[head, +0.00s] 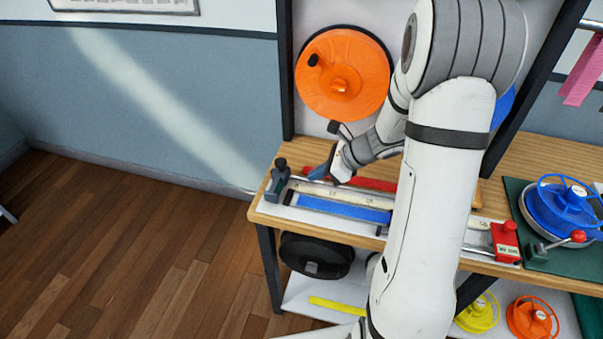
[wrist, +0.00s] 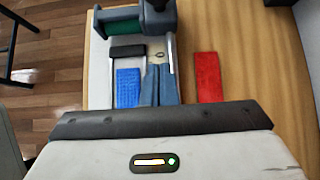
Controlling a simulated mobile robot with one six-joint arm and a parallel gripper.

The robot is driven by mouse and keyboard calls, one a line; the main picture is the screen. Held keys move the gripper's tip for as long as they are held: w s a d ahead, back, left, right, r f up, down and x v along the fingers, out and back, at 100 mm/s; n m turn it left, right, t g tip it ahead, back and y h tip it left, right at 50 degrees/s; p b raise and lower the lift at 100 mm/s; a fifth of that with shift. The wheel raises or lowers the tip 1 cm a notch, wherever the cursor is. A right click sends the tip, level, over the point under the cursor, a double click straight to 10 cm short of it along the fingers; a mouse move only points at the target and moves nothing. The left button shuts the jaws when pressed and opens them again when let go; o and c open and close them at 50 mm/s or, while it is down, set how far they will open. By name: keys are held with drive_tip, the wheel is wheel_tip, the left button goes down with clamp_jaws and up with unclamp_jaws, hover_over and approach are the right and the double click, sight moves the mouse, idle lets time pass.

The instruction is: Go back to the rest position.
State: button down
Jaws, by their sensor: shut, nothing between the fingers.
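My gripper (head: 317,173) is over the left part of the wooden bench (head: 540,152) in the head view, fingers pointing left toward the dark clamp (head: 279,178). In the wrist view my gripper (wrist: 158,70) has its blue-grey fingers together, with nothing between them. A blue strap (head: 345,208) lies along the measuring rail in front of the fingers; it also shows left of them in the wrist view (wrist: 129,88). A red strap (head: 372,184) lies behind the rail, to the right of the fingers in the wrist view (wrist: 208,77). My arm hides the middle of the bench.
An orange reel (head: 343,75) hangs on the panel behind my gripper. A red block (head: 505,240) is at the rail's right end. A blue reel (head: 563,207) stands on a green mat at right. A black reel (head: 316,256) is below the bench.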

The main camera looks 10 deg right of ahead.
drive_tip(key=v, duration=0.8)
drive_tip(key=s+a+r+n+h, duration=0.2)
drive_tip(key=s+r+n+h, duration=0.2)
drive_tip(key=s+n, duration=0.5)
drive_tip(key=s+a+r+n+g+h, duration=0.1)
drive_tip(key=s+a+r+n+h, duration=0.2)
drive_tip(key=s+n, duration=0.7)
drive_tip(key=r+n+h, duration=0.1)
drive_tip(key=n, duration=0.3)
drive_tip(key=shift+a, duration=0.2)
